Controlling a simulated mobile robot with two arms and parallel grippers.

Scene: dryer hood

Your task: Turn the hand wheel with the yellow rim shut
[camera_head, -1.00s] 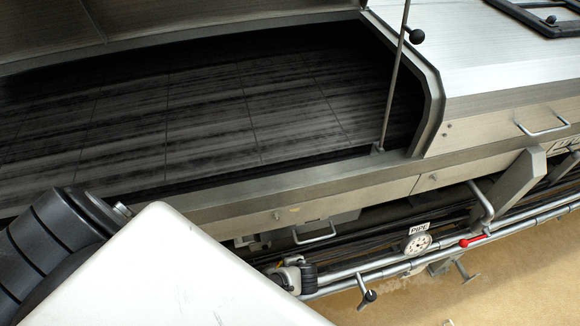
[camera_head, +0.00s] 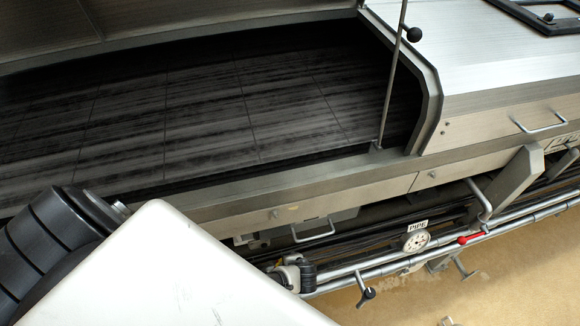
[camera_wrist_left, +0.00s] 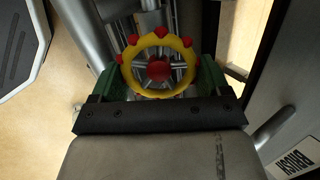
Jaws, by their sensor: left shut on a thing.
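The hand wheel (camera_wrist_left: 187,52) shows in the left wrist view. It has a yellow rim with red knobs around it, grey spokes and a red hub. My left gripper (camera_wrist_left: 159,80) has its green fingers on the left and right sides of the rim and is shut on the wheel. The lower part of the rim sits close to the dark gripper body. In the head view the wheel is not visible, and my white arm link covers the lower left. My right gripper is in neither view.
A metal pipe with a gauge (camera_head: 416,241) and a red lever (camera_head: 472,238) runs below the dryer hood. A small black-knobbed handle (camera_head: 366,295) hangs under it. A drawer-like handle (camera_head: 314,231) sticks out of the front.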

